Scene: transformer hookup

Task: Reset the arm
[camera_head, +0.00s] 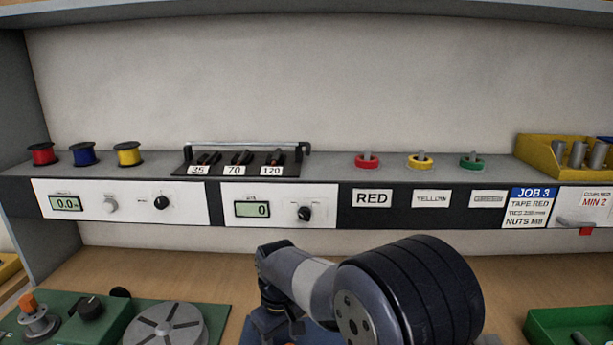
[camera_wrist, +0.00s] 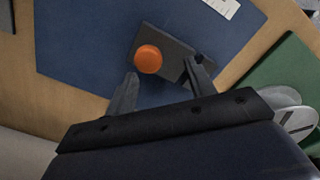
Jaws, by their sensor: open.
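My gripper (camera_wrist: 162,86) shows in the wrist view with its two fingers spread apart and nothing held between them. Beyond the fingertips, a dark block with a round orange top (camera_wrist: 148,59) lies on a blue mat (camera_wrist: 80,55). The right finger overlaps part of the dark block in the picture; I cannot tell whether they touch.
A shelf at the back holds red (camera_head: 42,153), blue (camera_head: 83,154) and yellow (camera_head: 128,153) spools, a tool rack (camera_head: 240,162), tape rolls and a yellow bin (camera_head: 541,152). Green fixtures with a grey disc (camera_head: 166,326) stand at lower left. A green tray (camera_head: 545,322) is at lower right.

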